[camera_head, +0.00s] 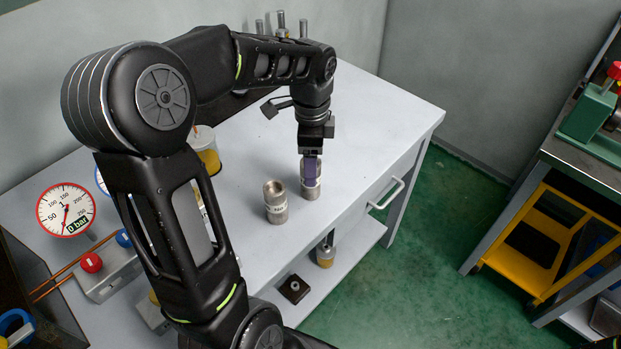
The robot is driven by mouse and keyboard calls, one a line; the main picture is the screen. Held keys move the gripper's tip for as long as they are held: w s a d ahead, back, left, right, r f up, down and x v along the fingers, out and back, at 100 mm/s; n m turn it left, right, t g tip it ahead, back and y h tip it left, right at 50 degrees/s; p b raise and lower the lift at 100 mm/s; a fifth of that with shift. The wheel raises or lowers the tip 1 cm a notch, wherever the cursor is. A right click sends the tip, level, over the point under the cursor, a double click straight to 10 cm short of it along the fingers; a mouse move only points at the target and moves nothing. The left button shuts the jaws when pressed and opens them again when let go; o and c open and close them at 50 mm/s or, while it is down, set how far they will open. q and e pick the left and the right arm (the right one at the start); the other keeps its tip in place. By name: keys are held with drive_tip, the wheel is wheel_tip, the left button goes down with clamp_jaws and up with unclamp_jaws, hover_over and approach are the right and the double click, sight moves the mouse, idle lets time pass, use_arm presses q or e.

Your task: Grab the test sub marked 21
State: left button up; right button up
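Two metal cylindrical test subs stand upright near the front edge of the white table (362,112). The nearer sub (276,208) has an open top and a pale label with dark writing too small to read. The other sub (311,188) stands just to its right and behind, partly covered by my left gripper (311,170). The gripper points down at this sub, with a purple finger pad in front of its upper part. The far finger is hidden, so I cannot tell whether it is closed. I cannot read 21 on either sub. My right gripper is out of view.
A pressure gauge (66,210) and a red knob (91,262) are at the left. A yellow-and-white container (206,150) stands behind my arm. A lower shelf (342,262) holds small parts. A bench with a green vise (588,112) is at the far right, across clear green floor.

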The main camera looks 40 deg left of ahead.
use_arm(q)
drive_tip(key=f, duration=0.2)
drive_tip(key=f+p, duration=0.1)
drive_tip(key=f, duration=0.2)
drive_tip(key=shift+w+a, duration=0.1)
drive_tip(key=shift+a, duration=0.1)
idle(0.3)
clamp_jaws()
idle(0.6)
